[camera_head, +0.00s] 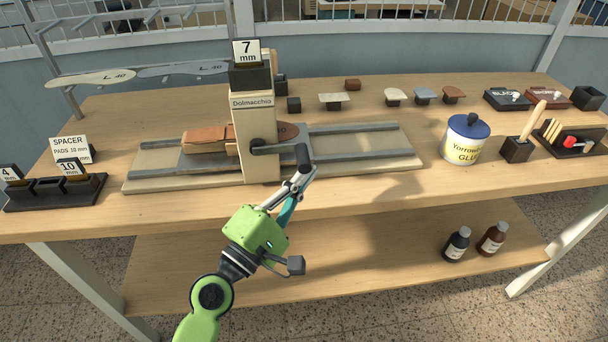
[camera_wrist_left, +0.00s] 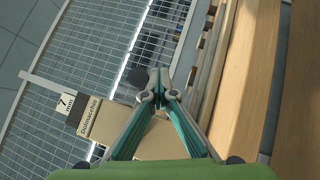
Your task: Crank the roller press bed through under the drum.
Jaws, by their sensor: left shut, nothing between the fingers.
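The roller press (camera_head: 255,120) is a cream housing marked "Dolmacchio" with a "7 mm" sign on top. Its long bed with grey rails (camera_head: 365,128) runs left to right through it. A brown piece (camera_head: 205,139) lies on the bed left of the housing, and brown also shows just right of it. The drum is hidden in the housing. The dark crank (camera_head: 280,149) points right from its hub, with a black knob at its end. My left gripper (camera_head: 303,176) is shut and empty just below the knob; contact is unclear. The wrist view shows its closed fingertips (camera_wrist_left: 156,82) beside a dark knob (camera_wrist_left: 138,76). My right gripper is out of view.
A spacer holder (camera_head: 60,194) stands at the left. A glue pot (camera_head: 465,140), brush holder (camera_head: 516,149) and tool tray (camera_head: 572,140) stand at the right. Two bottles (camera_head: 474,243) stand on the lower shelf. The bench front right of the press is clear.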

